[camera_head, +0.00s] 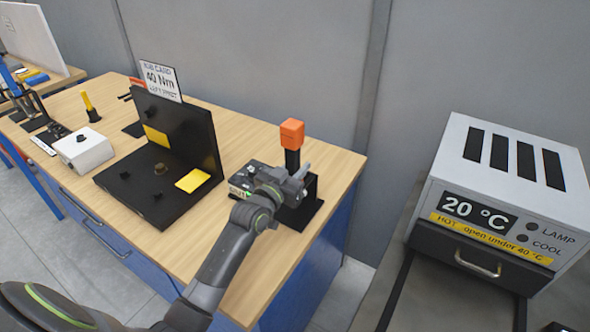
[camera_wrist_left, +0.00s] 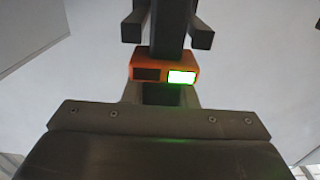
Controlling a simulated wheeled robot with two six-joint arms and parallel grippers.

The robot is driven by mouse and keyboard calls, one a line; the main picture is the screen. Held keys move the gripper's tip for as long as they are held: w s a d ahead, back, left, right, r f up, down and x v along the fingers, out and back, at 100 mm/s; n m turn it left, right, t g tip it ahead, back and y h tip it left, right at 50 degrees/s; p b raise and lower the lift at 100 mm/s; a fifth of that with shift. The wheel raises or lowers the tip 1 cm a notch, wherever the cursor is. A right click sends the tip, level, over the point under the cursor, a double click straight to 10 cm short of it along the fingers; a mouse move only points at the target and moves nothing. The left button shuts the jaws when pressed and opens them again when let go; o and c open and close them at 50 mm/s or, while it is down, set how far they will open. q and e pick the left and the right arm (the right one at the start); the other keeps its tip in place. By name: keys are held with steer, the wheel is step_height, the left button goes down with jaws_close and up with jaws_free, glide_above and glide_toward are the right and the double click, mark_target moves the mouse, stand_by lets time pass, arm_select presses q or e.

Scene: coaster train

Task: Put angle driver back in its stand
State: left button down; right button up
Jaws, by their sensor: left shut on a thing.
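The angle driver, with an orange block (camera_head: 292,132) on top of a dark body, is upright near the right end of the workbench. My left gripper (camera_head: 297,176) is shut on its dark body, below the orange block. In the left wrist view the dark body (camera_wrist_left: 170,28) is between the two fingers, and the orange part (camera_wrist_left: 146,73) shows a dark window and a lit green window. The black stand (camera_head: 312,205) is right at the gripper, partly hidden behind it. I cannot tell whether the driver is seated in it. My right gripper is out of view.
A black angled fixture (camera_head: 190,130) with yellow pads and a 40 Nm sign (camera_head: 160,78) stands left of the gripper on the wooden bench (camera_head: 225,262). A white box (camera_head: 84,149) lies further left. A grey heater unit (camera_head: 500,180) reading 20 °C stands at right.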

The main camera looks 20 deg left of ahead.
arm_select(q)
steer(key=shift+w+d+r, duration=0.15)
steer(key=shift+w+r, duration=0.1)
steer(key=shift+w, duration=0.55)
steer(key=shift+f+b, duration=0.8)
steer(key=shift+b, duration=0.1)
stand_by(1.4)
steer(key=c, duration=1.1)
jaws_free()
steer(key=shift+s, duration=0.15)
steer(key=shift+f, duration=0.4)
steer(key=s, duration=0.5)
steer(key=s+a+b, duration=0.1)
steer(key=s, duration=0.5)
steer(key=s+a+b, duration=0.1)
steer(key=s, duration=0.5)
steer(key=shift+s+a+r, duration=0.15)
steer(key=shift+a, duration=0.05)
